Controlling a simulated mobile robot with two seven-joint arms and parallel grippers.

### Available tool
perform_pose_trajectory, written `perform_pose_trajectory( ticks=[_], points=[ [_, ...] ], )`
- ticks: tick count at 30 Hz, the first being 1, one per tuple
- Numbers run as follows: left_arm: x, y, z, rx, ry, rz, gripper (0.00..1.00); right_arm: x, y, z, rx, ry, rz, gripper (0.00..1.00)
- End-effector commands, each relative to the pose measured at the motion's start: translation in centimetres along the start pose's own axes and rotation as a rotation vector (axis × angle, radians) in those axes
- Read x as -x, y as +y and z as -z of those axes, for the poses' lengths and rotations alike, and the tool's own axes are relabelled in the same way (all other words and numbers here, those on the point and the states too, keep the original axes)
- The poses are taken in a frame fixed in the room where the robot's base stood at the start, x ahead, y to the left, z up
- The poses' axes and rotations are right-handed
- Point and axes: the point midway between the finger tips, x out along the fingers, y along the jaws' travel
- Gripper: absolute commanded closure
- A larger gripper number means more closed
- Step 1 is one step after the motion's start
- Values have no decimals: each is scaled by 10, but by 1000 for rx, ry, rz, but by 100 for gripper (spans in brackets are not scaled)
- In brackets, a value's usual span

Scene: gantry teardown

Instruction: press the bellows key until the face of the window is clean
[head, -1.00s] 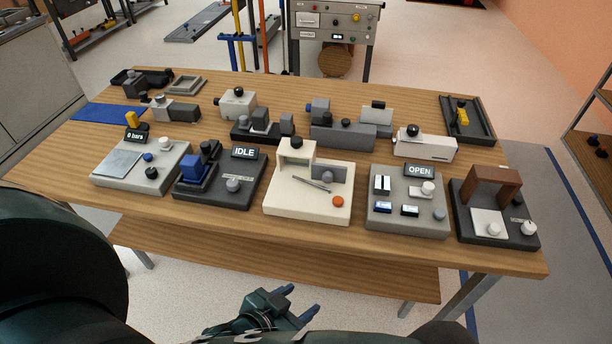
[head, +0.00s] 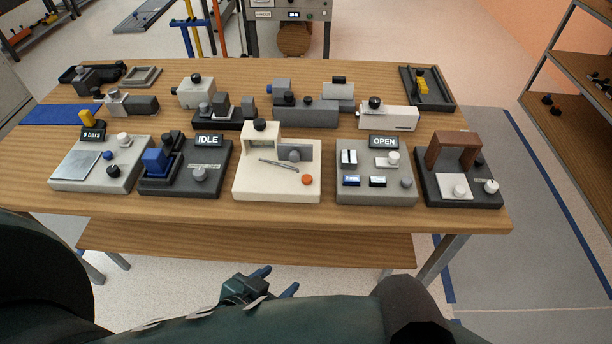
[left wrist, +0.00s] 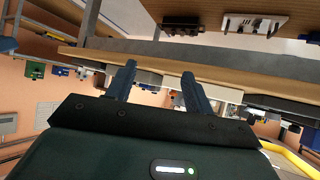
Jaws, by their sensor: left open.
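A cream device (head: 277,185) stands at the front middle of the bench. It has a raised block with a small framed opening (head: 262,142), a black knob on top, a grey panel, a thin slanted rod and an orange round button (head: 307,180). No label marks the bellows key or the window, so I cannot tell for sure which parts they are. My left gripper (head: 274,281) is open and empty, below and in front of the bench edge, apart from every device. Its two fingers also show spread in the left wrist view (left wrist: 157,78). My right gripper is out of view.
The wooden bench (head: 205,212) carries several devices: an IDLE unit (head: 208,180) left of the cream one, an OPEN unit (head: 376,194) right of it, and a 0 bars unit (head: 125,178). A brown-arched unit (head: 452,150) stands far right. A lower shelf (head: 250,245) runs beneath.

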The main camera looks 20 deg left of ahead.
Motion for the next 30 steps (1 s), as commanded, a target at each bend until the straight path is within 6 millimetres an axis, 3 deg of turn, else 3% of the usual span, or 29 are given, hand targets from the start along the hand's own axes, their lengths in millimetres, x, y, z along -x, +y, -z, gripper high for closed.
perform_pose_trajectory(
  ticks=[13,30],
  points=[
    [0,0,0,0,0,0,48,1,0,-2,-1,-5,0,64],
    [0,0,0,0,0,0,95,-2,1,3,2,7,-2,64]
  ],
)
